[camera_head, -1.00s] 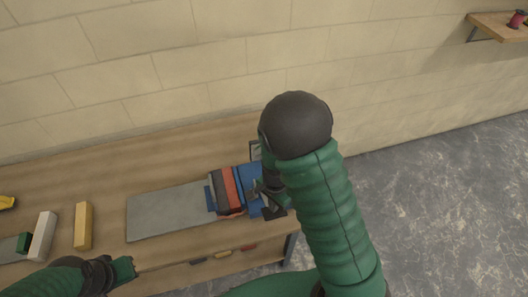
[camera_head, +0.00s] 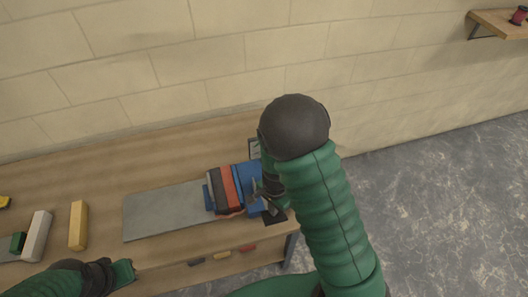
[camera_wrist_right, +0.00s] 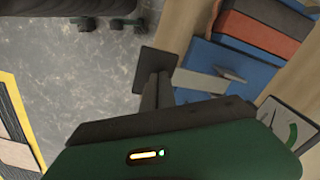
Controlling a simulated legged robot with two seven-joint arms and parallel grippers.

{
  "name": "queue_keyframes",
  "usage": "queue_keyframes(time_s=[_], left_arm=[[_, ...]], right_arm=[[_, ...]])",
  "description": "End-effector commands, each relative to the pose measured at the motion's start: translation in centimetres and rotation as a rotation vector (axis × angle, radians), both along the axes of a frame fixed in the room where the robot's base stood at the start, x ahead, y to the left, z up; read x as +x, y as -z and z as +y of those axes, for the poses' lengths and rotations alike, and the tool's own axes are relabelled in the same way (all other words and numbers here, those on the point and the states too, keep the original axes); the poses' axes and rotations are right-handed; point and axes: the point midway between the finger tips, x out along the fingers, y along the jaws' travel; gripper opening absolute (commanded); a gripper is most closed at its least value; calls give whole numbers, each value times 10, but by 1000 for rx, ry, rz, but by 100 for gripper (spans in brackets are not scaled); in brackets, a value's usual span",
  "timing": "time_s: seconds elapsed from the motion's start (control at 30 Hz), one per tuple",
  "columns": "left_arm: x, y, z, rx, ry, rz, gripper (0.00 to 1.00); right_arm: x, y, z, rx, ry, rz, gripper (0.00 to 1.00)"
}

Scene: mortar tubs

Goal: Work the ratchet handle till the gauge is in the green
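The ratchet device is a block in blue, red and black (camera_head: 230,187) at the right end of the bench. In the right wrist view its blue body (camera_wrist_right: 255,70) shows, with a grey bar (camera_wrist_right: 200,82), apparently the ratchet handle, reaching toward my fingers. The gauge (camera_wrist_right: 292,125) is a pale dial with a green arc; its needle position is unclear. My right gripper (camera_wrist_right: 157,88) has its dark fingers close together at the bar's outer end, by a black square plate (camera_wrist_right: 156,62); whether they grip the bar is unclear. My left gripper (camera_head: 124,272) is low at the left, fingers unclear.
A grey plate (camera_head: 165,211) lies left of the device on the wooden bench (camera_head: 110,176). A yellow block (camera_head: 78,226), a white block (camera_head: 37,236) and a green block (camera_head: 18,242) lie farther left. Open floor (camera_head: 450,190) is at right.

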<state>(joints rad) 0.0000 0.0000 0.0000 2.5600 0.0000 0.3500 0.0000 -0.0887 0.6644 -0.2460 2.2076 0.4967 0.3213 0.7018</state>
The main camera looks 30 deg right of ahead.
Motion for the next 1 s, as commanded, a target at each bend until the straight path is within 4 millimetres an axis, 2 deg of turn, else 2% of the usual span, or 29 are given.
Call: queue_keyframes(time_s=[0.03,1.0], left_arm=[[0,6,0,0,0,0,0],[0,59,0,0,0,0,0]], right_arm=[[0,7,0,-1,0,-1,0],[0,75,-1,-2,1,-2,0]])
